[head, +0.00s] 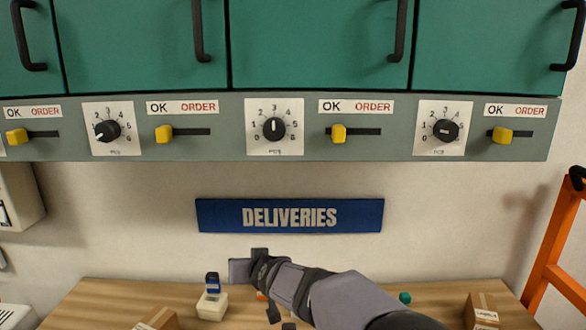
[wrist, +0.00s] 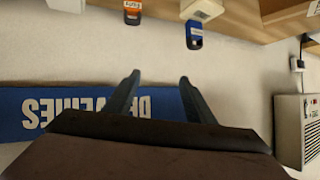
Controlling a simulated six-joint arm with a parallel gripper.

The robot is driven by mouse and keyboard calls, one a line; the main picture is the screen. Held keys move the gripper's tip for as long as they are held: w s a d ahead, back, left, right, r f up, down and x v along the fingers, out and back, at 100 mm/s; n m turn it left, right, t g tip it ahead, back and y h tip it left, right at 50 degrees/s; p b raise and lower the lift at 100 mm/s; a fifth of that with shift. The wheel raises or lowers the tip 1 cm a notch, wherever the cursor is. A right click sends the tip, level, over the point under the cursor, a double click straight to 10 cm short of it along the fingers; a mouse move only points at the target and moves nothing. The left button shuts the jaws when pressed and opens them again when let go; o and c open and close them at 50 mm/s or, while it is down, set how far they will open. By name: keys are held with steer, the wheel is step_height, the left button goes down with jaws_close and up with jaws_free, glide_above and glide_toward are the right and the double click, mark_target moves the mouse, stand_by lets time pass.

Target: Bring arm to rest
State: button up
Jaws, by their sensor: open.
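My arm reaches in from the bottom right of the head view, over the wooden counter (head: 100,297). My gripper (head: 245,268) is at the arm's end, just below the blue DELIVERIES sign (head: 290,215). In the wrist view its two dark fingers (wrist: 158,78) are spread apart with nothing between them. That view is upside down, with the sign (wrist: 25,105) behind and beside the fingers. The exact finger shape is unclear in the head view.
Green cabinets (head: 320,45) hang above a panel with dials (head: 274,128) and yellow sliders (head: 338,133). On the counter are a blue-capped item (head: 212,282) on a cream block (head: 211,306), cardboard boxes (head: 482,310) and a teal piece (head: 405,297). An orange ladder (head: 555,245) stands right.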

steer(key=s+d+f+m+g+h+p, duration=0.1)
steer(key=s+d+g+h+p, duration=0.3)
steer(key=s+d, duration=0.8)
steer(key=s+d+f+m+g+y+p, duration=0.1)
steer(key=s+d+f+g+p, duration=0.15)
steer(key=s+d+g, duration=0.85)
steer(key=s+d+f+t+h+b, duration=0.1)
steer(key=s+f+b, duration=0.35)
steer(key=f, duration=0.25)
steer(key=s+d+f+t+b, duration=0.1)
steer(key=s+f+t+b, duration=0.1)
steer(key=s+f+b, duration=0.35)
steer(key=s+d+f+t+h+b, duration=0.1)
steer(key=s+f+b, duration=0.2)
steer(key=f+b, duration=0.45)
step_height(320, 180, up, 27)
steer(key=p, duration=3)
steer(key=shift+w+m, duration=0.2)
steer(key=shift+m, duration=0.1)
steer(key=shift+f, duration=0.1)
